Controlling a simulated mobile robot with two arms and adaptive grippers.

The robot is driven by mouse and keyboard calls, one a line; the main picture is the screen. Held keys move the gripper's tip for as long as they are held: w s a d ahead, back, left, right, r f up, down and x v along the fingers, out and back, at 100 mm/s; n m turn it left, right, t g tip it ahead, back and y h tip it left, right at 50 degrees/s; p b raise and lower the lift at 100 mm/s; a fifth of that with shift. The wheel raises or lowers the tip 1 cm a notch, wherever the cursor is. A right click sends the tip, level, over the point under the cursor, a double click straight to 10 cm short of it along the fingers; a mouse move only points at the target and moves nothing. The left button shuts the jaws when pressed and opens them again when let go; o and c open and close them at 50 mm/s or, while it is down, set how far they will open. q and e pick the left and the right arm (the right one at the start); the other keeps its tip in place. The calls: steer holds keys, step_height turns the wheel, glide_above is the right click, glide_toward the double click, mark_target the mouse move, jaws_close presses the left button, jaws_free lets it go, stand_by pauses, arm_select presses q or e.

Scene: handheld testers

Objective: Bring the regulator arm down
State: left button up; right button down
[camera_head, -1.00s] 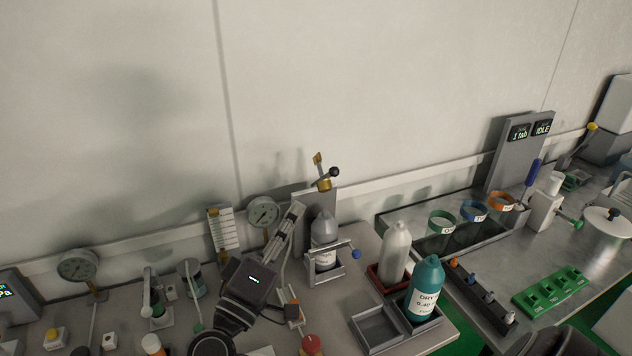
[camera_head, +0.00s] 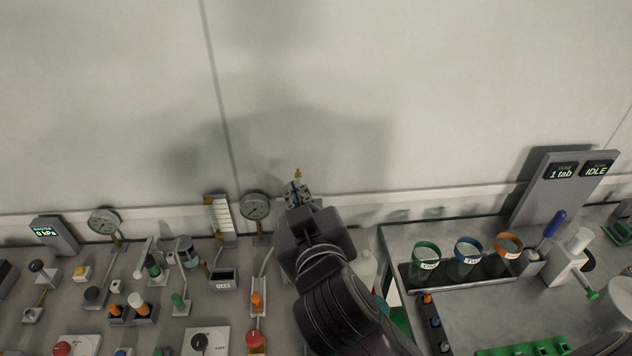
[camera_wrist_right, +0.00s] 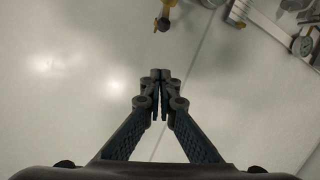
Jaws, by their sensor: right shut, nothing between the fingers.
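The regulator's brass fitting (camera_head: 297,173) shows just above my right gripper in the head view, against the wall. The rest of the regulator, its arm and dark knob are hidden there behind my gripper. In the right wrist view a brass piece with a small dark knob (camera_wrist_right: 162,22) shows at the top edge, clear of the fingers. My right gripper (camera_head: 294,188) is shut and empty. Its closed fingertips (camera_wrist_right: 160,76) show in the wrist view, apart from the brass piece. My left gripper is not in view.
A round gauge (camera_head: 255,207) stands close left of my right gripper. A second gauge (camera_head: 104,221) and several knobs and valves crowd the bench further left. Ringed cups (camera_head: 467,258) and a grey display panel (camera_head: 570,180) stand at right. The wall above is bare.

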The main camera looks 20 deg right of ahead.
arm_select(q)
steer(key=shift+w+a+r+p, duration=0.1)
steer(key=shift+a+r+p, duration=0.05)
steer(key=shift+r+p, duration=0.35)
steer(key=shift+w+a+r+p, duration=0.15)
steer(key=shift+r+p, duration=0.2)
steer(key=shift+p, duration=0.2)
arm_select(e)
steer(key=w+d+f, duration=0.2)
steer(key=w+f, duration=0.3)
steer(key=w, duration=0.1)
steer(key=shift+w+f, duration=0.25)
steer(key=shift+w, duration=0.15)
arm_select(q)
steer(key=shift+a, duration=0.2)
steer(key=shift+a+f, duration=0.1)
